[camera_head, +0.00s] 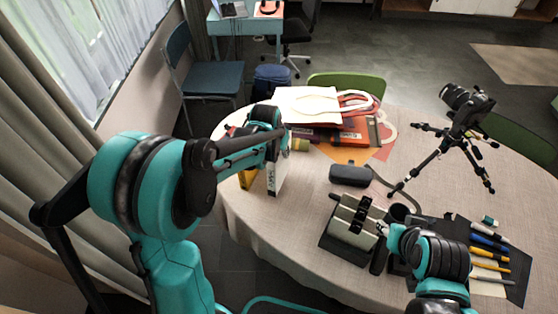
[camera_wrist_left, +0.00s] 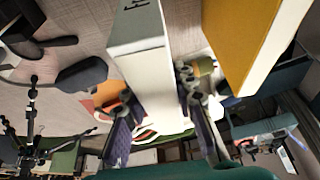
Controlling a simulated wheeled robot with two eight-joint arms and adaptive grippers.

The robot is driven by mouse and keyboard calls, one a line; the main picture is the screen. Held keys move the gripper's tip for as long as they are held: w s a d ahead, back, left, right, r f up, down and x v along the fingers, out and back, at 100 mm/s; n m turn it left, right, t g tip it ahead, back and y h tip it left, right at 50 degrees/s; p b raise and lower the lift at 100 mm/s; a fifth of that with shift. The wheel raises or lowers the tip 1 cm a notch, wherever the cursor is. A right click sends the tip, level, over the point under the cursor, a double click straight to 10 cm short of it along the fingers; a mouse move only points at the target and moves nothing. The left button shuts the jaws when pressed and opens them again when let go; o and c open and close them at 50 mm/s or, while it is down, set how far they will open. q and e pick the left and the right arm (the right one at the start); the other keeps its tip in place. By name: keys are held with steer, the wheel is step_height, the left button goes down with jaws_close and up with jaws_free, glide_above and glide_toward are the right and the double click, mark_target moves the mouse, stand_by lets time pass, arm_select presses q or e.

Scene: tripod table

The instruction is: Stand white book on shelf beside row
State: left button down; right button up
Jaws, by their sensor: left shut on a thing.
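The white book (camera_head: 278,177) stands upright near the left edge of the round table, with dark lettering on its spine. My left gripper (camera_head: 279,150) is shut on it from above. In the left wrist view the white book (camera_wrist_left: 148,70) lies between the two fingers of the left gripper (camera_wrist_left: 163,125). A yellow book (camera_head: 247,178) stands close to its left, with a gap between them; it also shows in the left wrist view (camera_wrist_left: 248,38). The left arm hides part of the books behind. My right gripper (camera_head: 386,236) is low at the front right, its fingers unclear.
A cream object with black parts (camera_head: 353,220) and a dark case (camera_head: 350,174) stand mid-table. A camera on a tripod (camera_head: 462,122) is at the right. Pens (camera_head: 490,254) lie on a dark mat. Bags and folders (camera_head: 318,105) lie at the back.

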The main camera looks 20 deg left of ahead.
arm_select(q)
step_height(320, 180, down, 4)
steer(key=shift+b, duration=0.8)
steer(key=c, duration=1.6)
jaws_free()
steer(key=shift+f, duration=0.2)
steer(key=o, duration=0.4)
steer(key=shift+r, duration=0.2)
